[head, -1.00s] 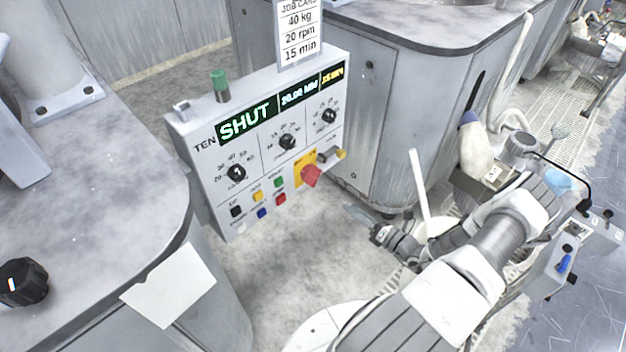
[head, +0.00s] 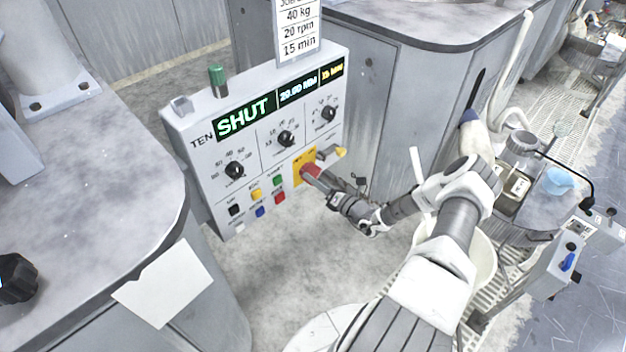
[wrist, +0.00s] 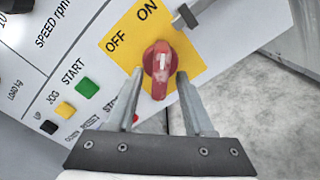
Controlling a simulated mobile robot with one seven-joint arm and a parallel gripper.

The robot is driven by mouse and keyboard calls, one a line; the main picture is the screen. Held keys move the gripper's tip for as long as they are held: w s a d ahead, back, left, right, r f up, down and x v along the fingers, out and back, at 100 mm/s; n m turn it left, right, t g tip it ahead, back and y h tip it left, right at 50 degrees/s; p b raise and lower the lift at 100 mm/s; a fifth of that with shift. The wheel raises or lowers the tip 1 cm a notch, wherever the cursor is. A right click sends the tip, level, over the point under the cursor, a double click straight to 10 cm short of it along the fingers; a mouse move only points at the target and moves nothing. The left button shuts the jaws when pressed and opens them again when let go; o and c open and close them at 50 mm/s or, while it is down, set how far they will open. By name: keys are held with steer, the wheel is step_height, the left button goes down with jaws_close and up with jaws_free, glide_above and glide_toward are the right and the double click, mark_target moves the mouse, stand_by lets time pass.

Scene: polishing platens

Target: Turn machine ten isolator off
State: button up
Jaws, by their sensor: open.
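The machine ten control panel (head: 262,150) stands upright at centre left in the head view, marked TEN, with a lit display reading SHUT. Its isolator is a red rotary handle on a yellow plate (head: 299,177) at the panel's lower right. My gripper (wrist: 160,88) is open, with one finger on each side of the handle. Contact cannot be told.
Start and jog buttons (wrist: 75,97) lie left of the isolator. Three black knobs (head: 286,138) sit above. A job card (head: 298,28) stands on top.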

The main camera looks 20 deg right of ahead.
steer(key=shift+w+a, duration=0.2)
steer(key=shift+w, duration=0.3)
jaws_close()
